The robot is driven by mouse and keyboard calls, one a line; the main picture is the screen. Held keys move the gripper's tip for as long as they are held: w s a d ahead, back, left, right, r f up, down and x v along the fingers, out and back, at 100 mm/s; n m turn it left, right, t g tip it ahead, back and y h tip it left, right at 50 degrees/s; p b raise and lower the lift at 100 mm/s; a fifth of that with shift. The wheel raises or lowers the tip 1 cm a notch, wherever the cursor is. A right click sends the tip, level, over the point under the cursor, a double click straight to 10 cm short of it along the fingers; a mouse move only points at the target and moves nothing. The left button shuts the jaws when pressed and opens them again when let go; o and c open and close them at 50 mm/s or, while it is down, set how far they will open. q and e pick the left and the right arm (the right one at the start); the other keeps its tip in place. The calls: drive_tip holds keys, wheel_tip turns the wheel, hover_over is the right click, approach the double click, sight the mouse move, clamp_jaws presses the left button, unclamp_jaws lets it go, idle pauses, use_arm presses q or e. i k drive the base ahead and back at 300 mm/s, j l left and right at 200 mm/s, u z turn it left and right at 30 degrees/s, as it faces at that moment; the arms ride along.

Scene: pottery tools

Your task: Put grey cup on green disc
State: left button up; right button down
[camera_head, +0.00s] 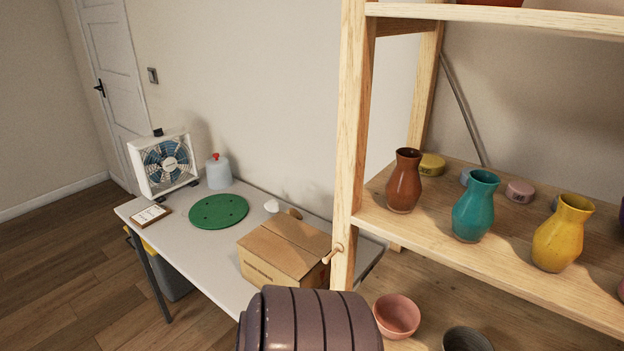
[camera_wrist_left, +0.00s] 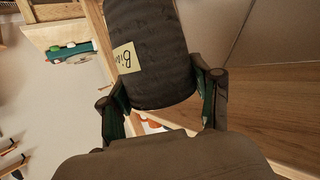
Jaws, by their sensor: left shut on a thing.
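The green disc (camera_head: 219,211) lies flat on the white table in the head view, with nothing on it. In the left wrist view my left gripper (camera_wrist_left: 160,90) is shut on a dark grey cylindrical cup (camera_wrist_left: 158,45) with a pale yellow label reading "Bi…". The fingers press its two sides, and its far end runs out of the picture. In the head view a large dark ribbed form (camera_head: 310,322) fills the bottom middle, close to the camera; I cannot tell whether it is the held cup. My right gripper is not in view.
The white table (camera_head: 215,265) also holds a cardboard box (camera_head: 283,250), fan (camera_head: 167,165), bottle (camera_head: 218,172) and small card (camera_head: 150,215). A wooden shelf (camera_head: 350,120) on the right carries vases, a pink bowl (camera_head: 396,315) and a dark bowl (camera_head: 467,340). Its post stands near the box.

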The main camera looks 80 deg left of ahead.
sight(220, 209)
drive_tip(key=j+u, duration=0.15)
drive_tip(key=u, duration=1.7)
drive_tip(key=i+j+u, duration=0.1)
drive_tip(key=j, duration=0.3)
drive_tip(key=i+j, duration=0.2)
drive_tip(key=j, duration=0.25)
drive_tip(key=i+j+u, duration=0.15)
drive_tip(key=j, duration=0.25)
drive_tip(key=i+j, duration=0.2)
drive_tip(key=j, duration=0.2)
drive_tip(key=u, duration=0.05)
